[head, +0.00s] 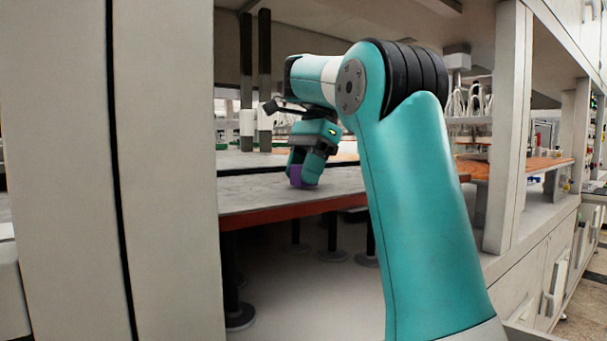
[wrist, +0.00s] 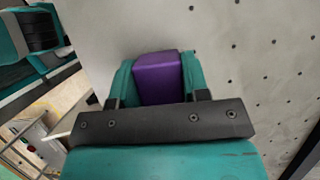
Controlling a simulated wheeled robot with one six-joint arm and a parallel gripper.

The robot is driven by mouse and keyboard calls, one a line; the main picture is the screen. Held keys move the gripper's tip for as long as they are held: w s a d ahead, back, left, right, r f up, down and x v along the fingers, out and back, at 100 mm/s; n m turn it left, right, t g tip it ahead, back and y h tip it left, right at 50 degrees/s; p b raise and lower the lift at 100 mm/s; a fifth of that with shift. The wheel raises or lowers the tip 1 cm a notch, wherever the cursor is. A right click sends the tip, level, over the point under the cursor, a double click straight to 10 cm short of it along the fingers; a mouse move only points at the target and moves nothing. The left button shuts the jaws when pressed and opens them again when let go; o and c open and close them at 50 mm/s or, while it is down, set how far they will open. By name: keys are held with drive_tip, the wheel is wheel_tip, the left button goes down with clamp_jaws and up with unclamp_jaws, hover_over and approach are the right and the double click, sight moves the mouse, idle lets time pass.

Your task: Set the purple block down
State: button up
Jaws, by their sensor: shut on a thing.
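The purple block (wrist: 158,78) sits between the two teal fingers of my gripper (wrist: 157,90) in the wrist view, and the gripper is shut on it. In the head view, my gripper (head: 305,172) points down over the grey table top (head: 260,194), and a small part of the purple block (head: 296,175) shows at its tips. The block is low, close to the table top. I cannot tell whether it touches the surface. The fingers hide the block's sides.
The table's front edge is a red-brown strip (head: 285,211). A pale wall panel (head: 165,170) stands at the left and a post (head: 507,125) at the right. Dark uprights (head: 246,80) stand behind the table. The table top around the block looks clear.

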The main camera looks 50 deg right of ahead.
drive_tip(key=shift+f, duration=0.15)
drive_tip(key=o, duration=1)
drive_tip(key=shift+c, duration=0.2)
drive_tip(key=shift+r, duration=0.45)
drive_tip(key=p+v, duration=1)
drive_tip(key=v, duration=0.1)
drive_tip(key=shift+d, duration=0.3)
drive_tip(key=shift+r, duration=0.1)
